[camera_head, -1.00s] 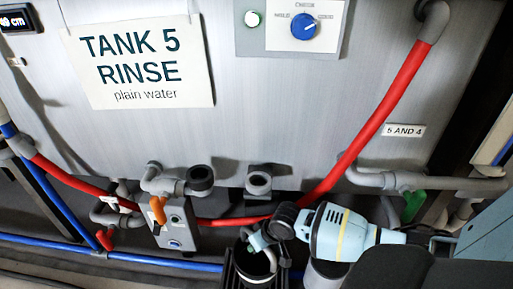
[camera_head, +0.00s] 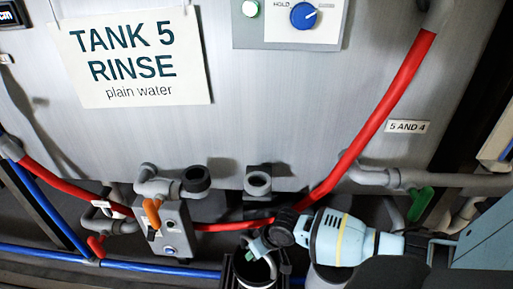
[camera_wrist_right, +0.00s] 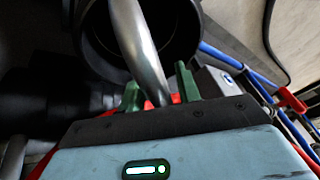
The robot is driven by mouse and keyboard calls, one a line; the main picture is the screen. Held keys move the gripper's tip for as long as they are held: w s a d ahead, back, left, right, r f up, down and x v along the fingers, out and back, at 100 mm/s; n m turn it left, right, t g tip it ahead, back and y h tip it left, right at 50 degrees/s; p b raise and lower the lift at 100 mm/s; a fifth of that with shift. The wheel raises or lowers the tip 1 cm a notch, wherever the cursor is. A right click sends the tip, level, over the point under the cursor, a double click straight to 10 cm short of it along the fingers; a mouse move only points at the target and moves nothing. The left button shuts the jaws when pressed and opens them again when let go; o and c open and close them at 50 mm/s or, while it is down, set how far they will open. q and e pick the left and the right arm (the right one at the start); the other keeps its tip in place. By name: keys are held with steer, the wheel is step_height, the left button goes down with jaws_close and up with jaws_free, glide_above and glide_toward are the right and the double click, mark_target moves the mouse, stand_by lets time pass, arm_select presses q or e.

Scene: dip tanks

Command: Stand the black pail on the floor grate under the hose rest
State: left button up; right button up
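The black pail (camera_head: 238,270) shows at the bottom of the head view, partly cut off by the frame edge. In the right wrist view its dark round mouth (camera_wrist_right: 185,35) and metal handle (camera_wrist_right: 140,45) show close up. My right gripper (camera_wrist_right: 159,90) has its green fingers on either side of the handle and appears shut on it. In the head view my right gripper (camera_head: 258,243) is at the pail's top, below a grey ring fitting (camera_head: 258,183) on the tank, possibly the hose rest. The floor grate cannot be made out. My left gripper is out of view.
The tank wall (camera_head: 270,110) with a "TANK 5 RINSE" sign (camera_head: 125,58) stands close ahead. A red hose (camera_head: 375,115) sags across it. A grey box with an orange lever (camera_head: 152,212) is left of the pail. Blue pipes (camera_head: 150,265) run low; a green-handled valve (camera_head: 419,203) is right.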

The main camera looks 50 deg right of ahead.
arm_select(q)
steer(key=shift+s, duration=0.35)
arm_select(e)
steer(key=shift+o, duration=0.3)
